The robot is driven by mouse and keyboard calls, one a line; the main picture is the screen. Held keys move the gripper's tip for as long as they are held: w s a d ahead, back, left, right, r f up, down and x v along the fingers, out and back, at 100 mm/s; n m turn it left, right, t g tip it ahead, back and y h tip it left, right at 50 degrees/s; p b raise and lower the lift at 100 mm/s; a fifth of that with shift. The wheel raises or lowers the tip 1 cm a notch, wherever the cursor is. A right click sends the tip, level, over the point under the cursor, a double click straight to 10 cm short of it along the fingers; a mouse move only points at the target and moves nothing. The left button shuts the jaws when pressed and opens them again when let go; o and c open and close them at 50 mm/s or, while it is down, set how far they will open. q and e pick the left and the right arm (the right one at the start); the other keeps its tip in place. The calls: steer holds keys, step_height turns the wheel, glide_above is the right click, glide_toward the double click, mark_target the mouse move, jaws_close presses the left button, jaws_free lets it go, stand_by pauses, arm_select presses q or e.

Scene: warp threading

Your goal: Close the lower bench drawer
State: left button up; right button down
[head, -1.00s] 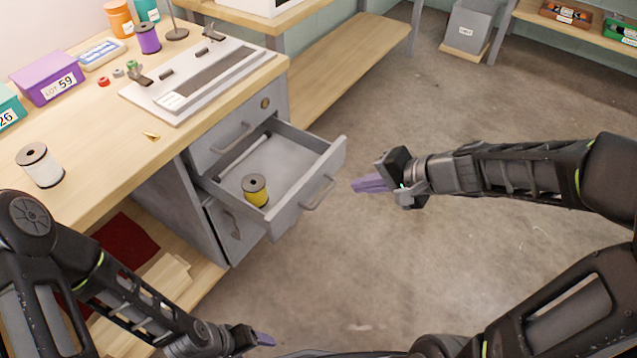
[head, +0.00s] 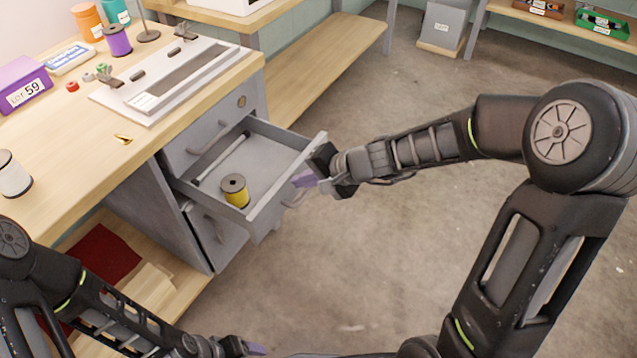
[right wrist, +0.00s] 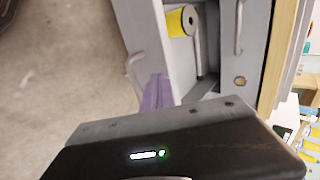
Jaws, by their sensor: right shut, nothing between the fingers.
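The open grey drawer (head: 263,210) sticks out of the bench cabinet, below a shut drawer (head: 205,138) with its own handle. A yellow spool (head: 234,190) and a thin grey rod (head: 220,160) are inside it. My right gripper (head: 303,179) is shut and empty, its purple fingertips at the drawer's front, close to its handle (head: 293,196); I cannot tell if they touch. In the right wrist view the purple fingers (right wrist: 156,92) lie over the drawer front, near the handle (right wrist: 133,70). My left gripper (head: 256,349) is low at the bottom edge, away from the drawer; its jaw state is unclear.
The wooden bench top (head: 60,150) holds a white frame (head: 170,85), a purple box (head: 24,84) and several spools. A red cloth (head: 103,252) lies on the lower shelf. The concrete floor (head: 400,250) right of the cabinet is clear.

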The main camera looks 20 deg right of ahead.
steer(key=shift+w+a, duration=0.3)
steer(key=shift+w, duration=0.05)
steer(key=shift+w+a, duration=0.2)
arm_select(q)
steer(key=w+r+p, duration=0.1)
steer(key=a+r+p, duration=0.1)
steer(key=shift+w+a+r, duration=0.2)
steer(key=shift+w+r, duration=0.1)
steer(key=shift+w, duration=0.05)
arm_select(e)
steer(key=w+a, duration=1.1)
steer(key=w, duration=0.2)
steer(key=shift+d, duration=0.15)
